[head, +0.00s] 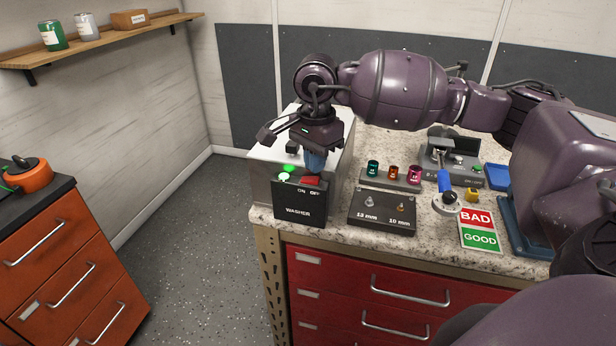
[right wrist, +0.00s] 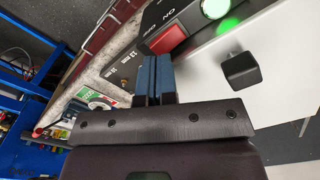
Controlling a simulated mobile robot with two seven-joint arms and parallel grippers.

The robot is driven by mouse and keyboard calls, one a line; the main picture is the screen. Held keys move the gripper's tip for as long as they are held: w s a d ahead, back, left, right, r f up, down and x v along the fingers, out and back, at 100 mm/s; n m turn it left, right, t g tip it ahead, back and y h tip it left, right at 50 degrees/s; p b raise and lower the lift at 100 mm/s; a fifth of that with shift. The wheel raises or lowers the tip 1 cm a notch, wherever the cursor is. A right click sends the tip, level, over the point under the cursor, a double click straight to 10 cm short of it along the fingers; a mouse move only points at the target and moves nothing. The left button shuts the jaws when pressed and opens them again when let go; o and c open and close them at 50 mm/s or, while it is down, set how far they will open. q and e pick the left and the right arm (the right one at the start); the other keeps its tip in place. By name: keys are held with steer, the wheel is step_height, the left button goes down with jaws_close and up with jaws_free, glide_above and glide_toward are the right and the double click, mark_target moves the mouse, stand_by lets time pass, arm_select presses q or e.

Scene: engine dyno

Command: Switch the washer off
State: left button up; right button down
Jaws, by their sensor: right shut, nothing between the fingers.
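The washer (head: 298,213) is a silver box with a black front panel marked WASHER, at the left end of the counter. A green light glows on it by the ON label (head: 285,177), and a red OFF button (head: 311,181) is beside it. My right gripper (head: 315,160) is shut and empty, its blue fingertips pointing down just behind the red button. The right wrist view shows the shut fingers (right wrist: 156,68) close to the red button (right wrist: 172,38) and the lit green light (right wrist: 215,8). Contact cannot be told. My left gripper is out of view.
A black 13 mm and 10 mm stand (head: 382,212) and a rack of coloured sockets (head: 392,176) stand right of the washer. A BAD/GOOD card (head: 480,230) lies farther right. A black knob (right wrist: 240,70) is on the washer's light top.

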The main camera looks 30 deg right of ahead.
mark_target(315, 179)
step_height(315, 179, up, 7)
steer(key=p, duration=0.2)
steer(key=shift+f+p, duration=0.15)
steer(key=shift+p, duration=0.15)
stand_by(0.3)
stand_by(0.4)
